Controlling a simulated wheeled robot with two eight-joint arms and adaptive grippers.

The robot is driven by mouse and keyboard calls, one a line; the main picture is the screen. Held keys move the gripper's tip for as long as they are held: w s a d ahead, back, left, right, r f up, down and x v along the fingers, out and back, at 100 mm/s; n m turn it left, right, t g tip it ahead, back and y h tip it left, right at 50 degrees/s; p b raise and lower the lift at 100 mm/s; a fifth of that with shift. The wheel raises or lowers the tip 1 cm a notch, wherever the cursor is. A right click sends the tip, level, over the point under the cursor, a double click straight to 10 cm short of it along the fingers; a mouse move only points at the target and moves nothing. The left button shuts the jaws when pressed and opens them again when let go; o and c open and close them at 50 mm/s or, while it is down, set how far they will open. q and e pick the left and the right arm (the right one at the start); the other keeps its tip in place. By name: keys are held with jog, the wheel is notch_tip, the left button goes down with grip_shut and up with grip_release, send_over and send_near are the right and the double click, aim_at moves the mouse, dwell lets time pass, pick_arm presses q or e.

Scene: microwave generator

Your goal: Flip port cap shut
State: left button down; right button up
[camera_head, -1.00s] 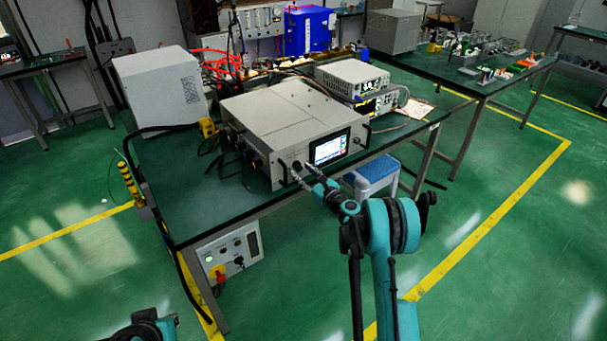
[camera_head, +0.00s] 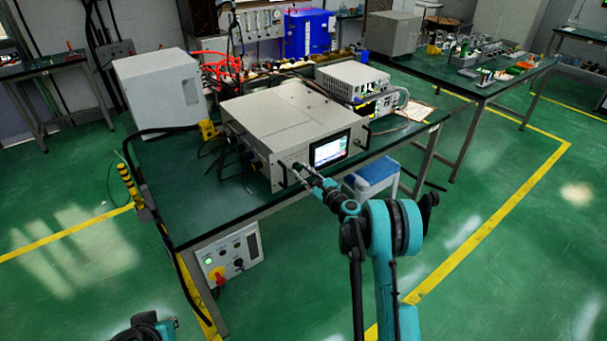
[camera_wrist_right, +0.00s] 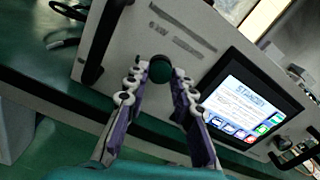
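A round dark port cap (camera_wrist_right: 160,68) sits on the light front panel of the generator, seen in the right wrist view. My right gripper (camera_wrist_right: 160,80) is open, with one finger on each side of the cap; I cannot tell whether either touches it. In the head view the right gripper (camera_head: 300,172) reaches the lower left of the front panel, and the cap is hidden there or too small to make out. The generator (camera_head: 290,125) is a grey box with a lit screen (camera_head: 330,150). My left gripper is not in view; only part of that arm shows at the bottom left.
The generator stands on a dark green table (camera_head: 185,200). Black cables lie at its left, near a white box (camera_head: 160,90). Stacked instruments (camera_head: 352,80) stand behind it. A blue and white stool (camera_head: 372,178) is below the table edge. Black handles flank the front panel.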

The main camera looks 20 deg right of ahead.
jog(key=shift+o, duration=1.3)
jog(key=v, duration=1.2)
jog(key=shift+a+r, duration=0.1)
jog(key=shift+r, duration=0.05)
